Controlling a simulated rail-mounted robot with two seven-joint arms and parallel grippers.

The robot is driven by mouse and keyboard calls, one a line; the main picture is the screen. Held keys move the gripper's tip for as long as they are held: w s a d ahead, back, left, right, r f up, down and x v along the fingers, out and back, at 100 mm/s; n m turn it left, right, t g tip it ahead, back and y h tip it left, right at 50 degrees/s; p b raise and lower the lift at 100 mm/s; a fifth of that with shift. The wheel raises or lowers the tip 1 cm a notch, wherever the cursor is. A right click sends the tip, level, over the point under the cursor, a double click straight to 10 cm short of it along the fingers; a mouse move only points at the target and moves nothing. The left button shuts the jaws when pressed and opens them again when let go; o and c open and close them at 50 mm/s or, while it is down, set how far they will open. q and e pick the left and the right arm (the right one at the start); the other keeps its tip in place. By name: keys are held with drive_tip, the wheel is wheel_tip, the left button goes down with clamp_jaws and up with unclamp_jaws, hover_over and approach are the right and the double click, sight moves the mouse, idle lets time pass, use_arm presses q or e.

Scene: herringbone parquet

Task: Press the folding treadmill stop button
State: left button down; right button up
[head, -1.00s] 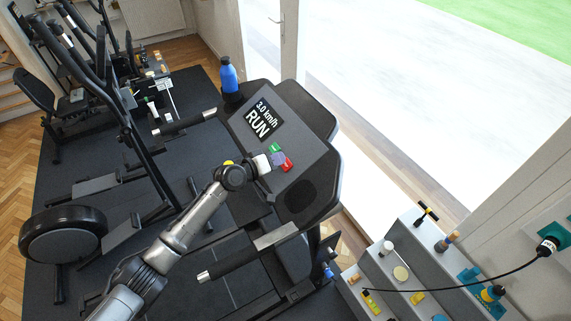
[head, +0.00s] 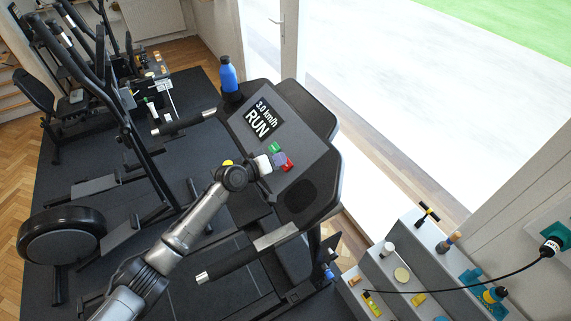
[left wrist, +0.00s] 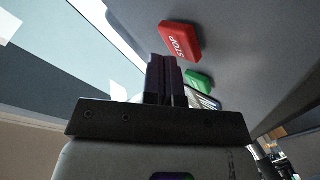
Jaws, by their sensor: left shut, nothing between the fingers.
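The treadmill console (head: 262,182) has a display (head: 261,117) that reads "3.0 km/h RUN". The red stop button (head: 288,166) is below the display, with the green button (head: 274,148) up and left of it. In the left wrist view the red button (left wrist: 180,41) reads "STOP" and the green one (left wrist: 199,80) is partly hidden. My left gripper (head: 279,159) is shut and empty over the console, between the two buttons in the head view. In the left wrist view its fingertips (left wrist: 164,63) appear beside the red button; I cannot tell whether they touch. My right gripper is not in view.
A blue bottle (head: 228,75) stands at the console's far left corner. Treadmill handrails (head: 185,122) (head: 248,254) reach out on both sides of my left arm. A stepped shelf (head: 405,265) with small items is at the right. An exercise bike stands at the left.

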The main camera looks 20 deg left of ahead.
use_arm(q)
drive_tip(key=shift+f, duration=0.1)
drive_tip(key=shift+w+d+f+b, duration=0.15)
drive_tip(key=shift+f+b, duration=0.15)
drive_tip(key=shift+b, duration=0.2)
idle(0.4)
drive_tip(key=shift+r, duration=0.15)
drive_tip(key=shift+s+a+r+p, duration=0.25)
drive_tip(key=shift+s+r+p, duration=0.05)
drive_tip(key=shift+r+p, duration=0.35)
idle(0.4)
drive_tip(key=r+p, duration=0.1)
drive_tip(key=s+a+r+p, duration=0.2)
drive_tip(key=r+p, duration=0.1)
idle(0.4)
idle(0.3)
